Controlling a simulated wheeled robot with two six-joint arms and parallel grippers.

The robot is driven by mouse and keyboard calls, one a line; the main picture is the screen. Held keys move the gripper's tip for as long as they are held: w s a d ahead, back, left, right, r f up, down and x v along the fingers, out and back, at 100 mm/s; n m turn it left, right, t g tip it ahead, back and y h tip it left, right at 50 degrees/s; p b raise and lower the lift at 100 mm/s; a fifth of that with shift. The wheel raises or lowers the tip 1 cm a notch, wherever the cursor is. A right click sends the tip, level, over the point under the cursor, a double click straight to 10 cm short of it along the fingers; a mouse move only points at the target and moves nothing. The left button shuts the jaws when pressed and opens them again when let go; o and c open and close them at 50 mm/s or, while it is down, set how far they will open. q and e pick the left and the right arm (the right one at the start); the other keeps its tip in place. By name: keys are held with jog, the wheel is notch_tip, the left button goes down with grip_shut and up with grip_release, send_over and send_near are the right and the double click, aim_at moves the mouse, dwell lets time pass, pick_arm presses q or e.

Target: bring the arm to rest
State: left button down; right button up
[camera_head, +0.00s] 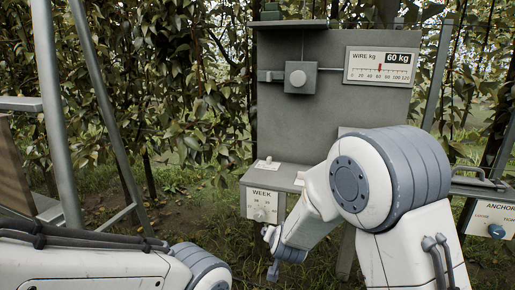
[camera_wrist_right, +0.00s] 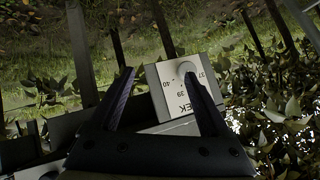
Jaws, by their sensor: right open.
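My right arm reaches in from the right in the head view, and its gripper (camera_head: 270,253) hangs just in front of and below the WEEK box (camera_head: 262,194). The jaws are open, with nothing seen between them. In the right wrist view the gripper (camera_wrist_right: 158,74) shows two spread dark fingers. The WEEK box (camera_wrist_right: 153,82) and its round knob (camera_wrist_right: 187,69) lie beyond them; one fingertip overlaps the knob in the picture, and I cannot tell whether they touch. My left arm lies along the lower left; its gripper is out of view.
An ANCHOR box (camera_head: 490,217) stands at right. Metal poles (camera_head: 58,115) stand at left. Leafy plants fill the back.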

jog(key=s+d+n+g, duration=0.1)
jog(key=s+d+g, duration=0.1)
jog(key=s+d, duration=0.35)
jog(key=s+d+f+n+g, duration=0.1)
jog(key=s+d+n+g, duration=0.15)
jog(key=s, duration=0.65)
jog(key=s+d+n+g, duration=0.1)
jog(key=s+d+g, duration=0.2)
jog(key=s+d, duration=0.35)
jog(key=s+a+r+n+g, duration=0.1)
jog(key=s+a+r+n, duration=0.25)
jog(key=s+a, duration=0.45)
jog(key=s+a+r+n+g, duration=0.2)
jog(key=s+a+n, duration=0.2)
jog(key=s+a, duration=0.4)
notch_tip(320, 180, up, 18)
jog(key=d+p, duration=0.1)
jog(key=p, duration=1.6)
jog(key=shift+p, duration=0.35)
jog(key=shift+f, duration=0.1)
